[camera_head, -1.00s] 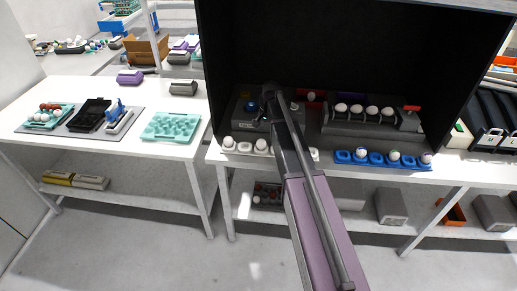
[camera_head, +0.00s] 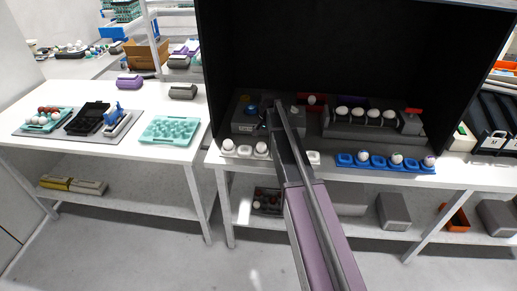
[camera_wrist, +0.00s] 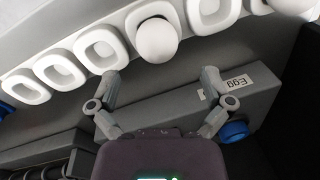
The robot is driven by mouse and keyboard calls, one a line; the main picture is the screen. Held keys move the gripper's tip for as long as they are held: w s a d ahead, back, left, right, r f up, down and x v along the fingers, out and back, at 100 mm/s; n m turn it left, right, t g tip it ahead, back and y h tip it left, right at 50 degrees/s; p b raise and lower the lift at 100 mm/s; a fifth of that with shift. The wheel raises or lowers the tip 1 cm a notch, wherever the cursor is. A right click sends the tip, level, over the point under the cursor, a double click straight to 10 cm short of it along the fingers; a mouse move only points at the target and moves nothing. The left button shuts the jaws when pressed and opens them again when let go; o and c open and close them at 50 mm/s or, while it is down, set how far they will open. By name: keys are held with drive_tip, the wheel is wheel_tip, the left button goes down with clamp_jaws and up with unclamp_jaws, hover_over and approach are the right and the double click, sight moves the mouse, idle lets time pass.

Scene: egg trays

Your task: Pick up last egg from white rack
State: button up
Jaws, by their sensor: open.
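The white rack (camera_wrist: 124,47) is a row of white cups on a grey strip. In the wrist view, one white egg (camera_wrist: 156,40) sits in a cup near the middle, and a second egg (camera_wrist: 290,5) is cut off at the top right. An empty cup lies between them, and several empty cups run to the left. The head view shows both eggs, one at the far left (camera_head: 228,146) and one (camera_head: 261,149) just left of my arm, which hides part of the rack. My gripper (camera_wrist: 161,74) is open and empty, its fingertips apart and short of the middle egg.
A grey box labelled "Egg" (camera_wrist: 190,105) lies under my fingers, with a blue knob (camera_wrist: 233,131) beside it. A blue rack (camera_head: 378,163) with eggs stands to the right. A grey holder (camera_head: 360,129) with several white eggs stands behind it. A dark enclosure (camera_head: 300,50) surrounds the bench.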

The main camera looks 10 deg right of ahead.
sight(261, 146)
drive_tip(key=shift+a+f+b, duration=0.2)
drive_tip(key=shift+f+b, duration=0.95)
drive_tip(key=shift+f, duration=0.1)
drive_tip(key=shift+a+f+b, duration=0.15)
drive_tip(key=shift+f+b, duration=1)
drive_tip(key=shift+f, duration=0.05)
drive_tip(key=c, duration=0.7)
